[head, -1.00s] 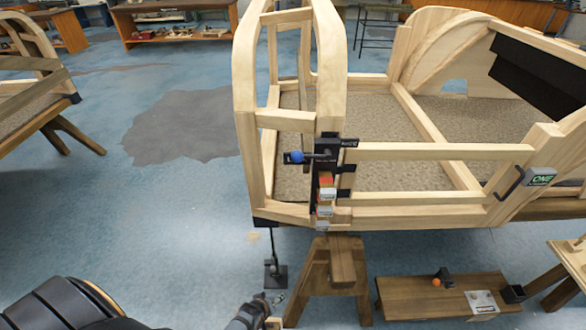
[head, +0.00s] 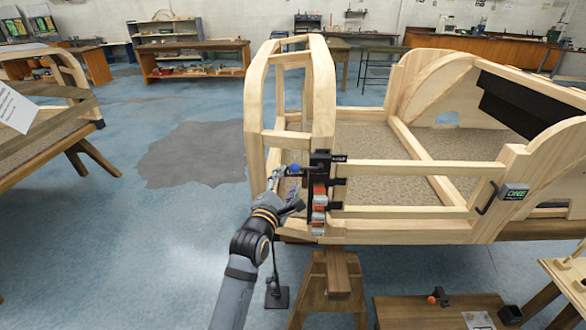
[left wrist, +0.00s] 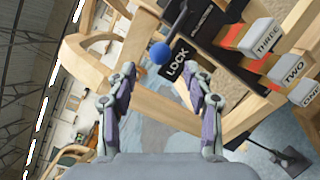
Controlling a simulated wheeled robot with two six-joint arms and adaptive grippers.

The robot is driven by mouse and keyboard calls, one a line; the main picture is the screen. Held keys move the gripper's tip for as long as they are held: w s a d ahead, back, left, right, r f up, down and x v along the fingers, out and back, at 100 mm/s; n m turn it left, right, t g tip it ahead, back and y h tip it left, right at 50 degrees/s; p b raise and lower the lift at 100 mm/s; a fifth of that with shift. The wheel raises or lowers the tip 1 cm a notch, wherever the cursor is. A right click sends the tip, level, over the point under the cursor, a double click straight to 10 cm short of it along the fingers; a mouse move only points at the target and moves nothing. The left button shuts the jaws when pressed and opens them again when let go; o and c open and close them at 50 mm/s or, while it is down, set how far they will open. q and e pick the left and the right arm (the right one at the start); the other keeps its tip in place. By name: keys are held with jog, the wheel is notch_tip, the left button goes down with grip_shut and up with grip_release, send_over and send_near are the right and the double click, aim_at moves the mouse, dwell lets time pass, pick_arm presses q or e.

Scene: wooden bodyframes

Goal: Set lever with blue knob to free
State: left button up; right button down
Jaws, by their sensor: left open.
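The lever's blue knob (head: 294,169) sticks out to the left of a black plate (head: 320,166) on the wooden frame's front post. In the left wrist view, the blue knob (left wrist: 161,53) is at the end of a dark rod, beside a label (left wrist: 176,68) reading LOCK. My left gripper (head: 277,178) is just left of the knob in the head view. In the left wrist view its two fingers (left wrist: 160,75) are spread, with the knob just beyond and between their tips, seemingly not gripped. My right gripper is not in view.
Red-and-white switches marked THREE (left wrist: 262,38), TWO (left wrist: 292,67) and ONE sit below the lever. A wooden rail (head: 420,212) runs right to a black handle (head: 486,198). A low wooden bench (head: 400,311) holds an orange knob. Floor to the left is open.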

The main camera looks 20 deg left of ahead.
aim_at(292, 171)
pick_arm(q)
jog(key=w+p, duration=0.1)
jog(key=w, duration=0.5)
jog(key=shift+w, duration=0.35)
grip_shut()
